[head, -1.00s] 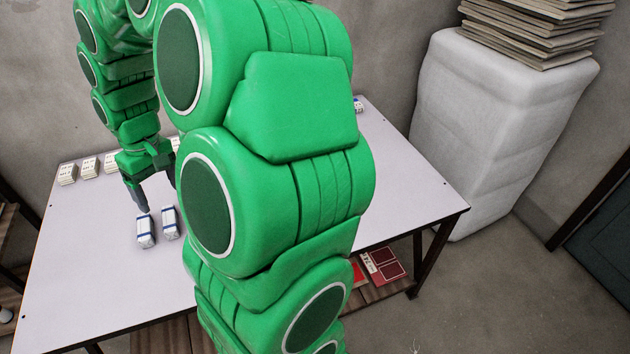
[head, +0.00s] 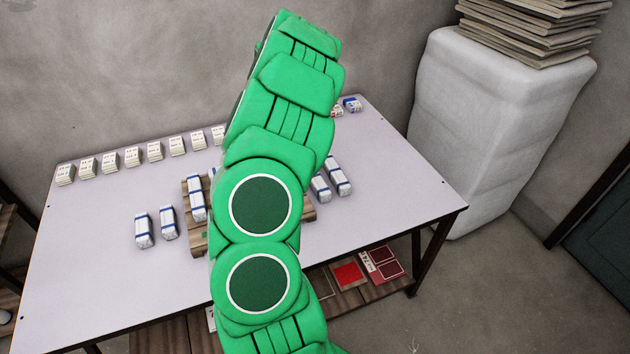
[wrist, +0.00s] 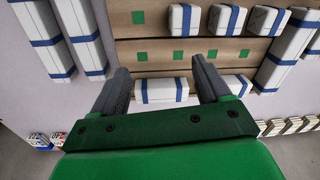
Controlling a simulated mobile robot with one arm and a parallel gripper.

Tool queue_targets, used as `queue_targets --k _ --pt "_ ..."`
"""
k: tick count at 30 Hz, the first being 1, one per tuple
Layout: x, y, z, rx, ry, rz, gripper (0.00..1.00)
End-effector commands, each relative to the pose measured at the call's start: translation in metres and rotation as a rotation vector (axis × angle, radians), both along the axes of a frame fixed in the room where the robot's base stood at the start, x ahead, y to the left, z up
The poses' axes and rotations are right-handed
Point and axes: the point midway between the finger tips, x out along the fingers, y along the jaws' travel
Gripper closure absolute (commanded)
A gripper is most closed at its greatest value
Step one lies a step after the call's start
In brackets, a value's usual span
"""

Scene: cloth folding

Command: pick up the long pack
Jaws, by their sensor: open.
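My gripper (wrist: 160,72) is open in the wrist view, its two dark fingers apart and nothing held between them. A white pack with blue bands (wrist: 163,91) lies crosswise on the wooden board, showing in the gap between the fingers; I cannot tell the height gap. Longer white packs with blue bands stretch along the left (wrist: 84,38) and (wrist: 38,38), and another is at the right (wrist: 290,48). In the head view, long packs show left of my arm (head: 197,200) and right of it (head: 339,176). My arm hides the gripper there.
The slatted wooden board (wrist: 150,52) has green squares and several shorter packs (wrist: 228,20). A row of packs (head: 110,163) lines the table's back edge. The table's front left is clear.

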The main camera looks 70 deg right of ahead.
Motion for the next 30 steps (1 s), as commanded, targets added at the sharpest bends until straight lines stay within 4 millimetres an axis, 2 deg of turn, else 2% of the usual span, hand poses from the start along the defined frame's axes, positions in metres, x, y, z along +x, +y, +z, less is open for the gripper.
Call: queue_targets --k 1,4,7,11,15,22,30 --pt "-0.018 -0.017 -0.014 -0.002 0.01 -0.033 0.23" --pt "-0.047 -0.045 -0.033 -0.015 0.025 -0.082 0.23" --pt "-0.072 -0.064 -0.05 -0.02 0.04 -0.117 0.23" --pt "-0.091 -0.077 -0.06 -0.028 0.049 -0.143 0.23" --pt "-0.098 -0.082 -0.067 -0.031 0.053 -0.15 0.23" --pt "-0.097 -0.082 -0.087 -0.03 0.054 -0.149 0.23" --pt "-0.097 -0.084 -0.099 -0.03 0.054 -0.15 0.23"
